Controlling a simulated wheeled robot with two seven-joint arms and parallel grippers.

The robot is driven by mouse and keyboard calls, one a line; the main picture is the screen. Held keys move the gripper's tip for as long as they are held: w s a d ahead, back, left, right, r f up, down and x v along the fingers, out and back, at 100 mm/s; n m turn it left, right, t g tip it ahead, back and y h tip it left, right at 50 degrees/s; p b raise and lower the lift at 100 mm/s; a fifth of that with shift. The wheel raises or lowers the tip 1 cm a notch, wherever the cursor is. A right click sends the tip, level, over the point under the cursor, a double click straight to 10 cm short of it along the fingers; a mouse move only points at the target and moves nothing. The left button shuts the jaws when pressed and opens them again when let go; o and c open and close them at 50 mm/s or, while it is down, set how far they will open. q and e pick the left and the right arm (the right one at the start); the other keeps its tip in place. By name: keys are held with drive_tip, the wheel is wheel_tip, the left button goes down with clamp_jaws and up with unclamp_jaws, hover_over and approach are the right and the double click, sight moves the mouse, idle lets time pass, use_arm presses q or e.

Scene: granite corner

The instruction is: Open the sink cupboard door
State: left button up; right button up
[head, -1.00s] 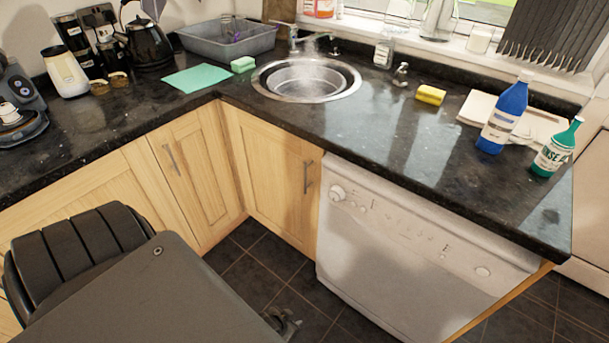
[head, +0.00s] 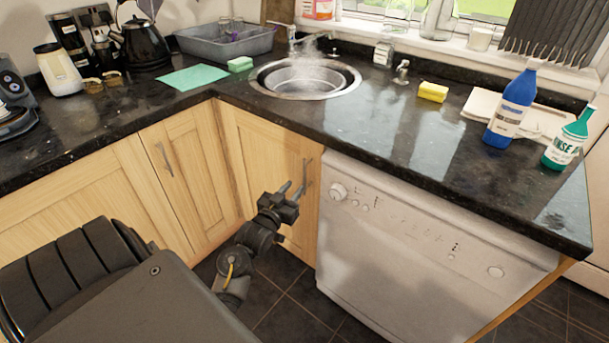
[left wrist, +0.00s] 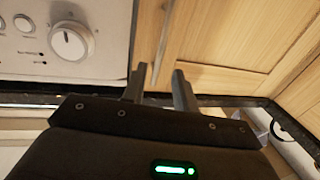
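The sink cupboard door (head: 265,165) is a pale wood panel under the round sink, and it looks closed. Its upright metal handle (head: 308,172) is near the door's right edge, beside the dishwasher. My left gripper (head: 294,188) is in front of the door, close to the handle. In the left wrist view the two fingers of my left gripper (left wrist: 160,84) are apart, and they point toward the door (left wrist: 235,35) near its edge. My right gripper is not in view.
The white dishwasher (head: 420,250) stands right of the door, and its knob shows in the left wrist view (left wrist: 72,42). Another cupboard door (head: 190,170) meets the corner at the left. The dark worktop (head: 370,130) overhangs both. The tiled floor (head: 285,290) in front is clear.

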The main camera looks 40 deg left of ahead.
sight(304, 175)
use_arm(q)
drive_tip(key=x, duration=0.8)
drive_tip(key=shift+w, duration=0.1)
clamp_jaws()
